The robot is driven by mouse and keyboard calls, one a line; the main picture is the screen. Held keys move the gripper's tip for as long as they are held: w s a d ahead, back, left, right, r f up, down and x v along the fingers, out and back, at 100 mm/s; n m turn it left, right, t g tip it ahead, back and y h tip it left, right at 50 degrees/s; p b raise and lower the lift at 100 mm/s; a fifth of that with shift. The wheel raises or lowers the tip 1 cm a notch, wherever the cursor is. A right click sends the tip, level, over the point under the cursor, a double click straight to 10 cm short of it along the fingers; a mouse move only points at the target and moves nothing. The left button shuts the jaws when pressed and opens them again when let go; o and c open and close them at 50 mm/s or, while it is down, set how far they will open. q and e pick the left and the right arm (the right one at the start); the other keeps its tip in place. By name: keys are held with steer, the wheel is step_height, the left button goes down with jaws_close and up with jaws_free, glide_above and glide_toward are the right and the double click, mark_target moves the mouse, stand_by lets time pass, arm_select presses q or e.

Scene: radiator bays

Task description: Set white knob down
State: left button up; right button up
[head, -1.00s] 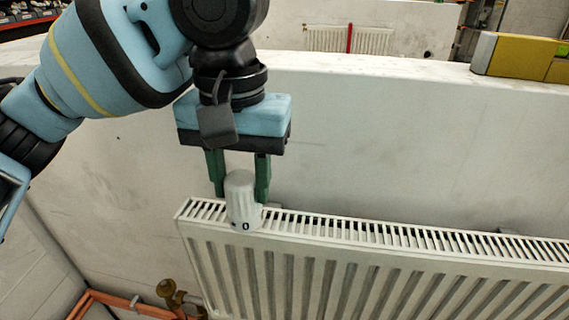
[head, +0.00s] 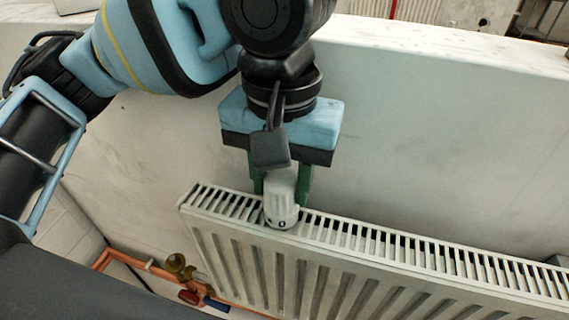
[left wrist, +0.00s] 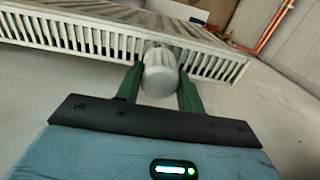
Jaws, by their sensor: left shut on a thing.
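The white knob (head: 281,200) is a ribbed cylinder with a dark "0" mark near its lower end. My left gripper (head: 283,192) points down with its green fingers on either side of the knob and is shut on it. The knob is at the top grille of the white radiator (head: 420,256), near the radiator's left end; I cannot tell whether it touches the grille. In the left wrist view the knob (left wrist: 159,74) sits between the two green fingers, in front of the grille. My right gripper is not in view.
A pale wall (head: 440,130) rises close behind the radiator. Copper pipes (head: 125,262) and a brass valve (head: 176,264) with red and blue handles are low at the left. The grille to the right of the knob is clear.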

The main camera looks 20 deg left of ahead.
mark_target(282, 183)
arm_select(q)
steer(key=shift+s, duration=0.4)
steer(key=shift+s+d, duration=0.2)
steer(key=o, duration=0.9)
steer(key=shift+w+a+f, duration=0.1)
steer(key=shift+w, duration=0.1)
steer(key=shift+c, duration=0.2)
steer(key=shift+o, duration=0.9)
steer(key=shift+s, duration=0.1)
step_height(282, 183, up, 12)
steer(key=shift+r, duration=0.2)
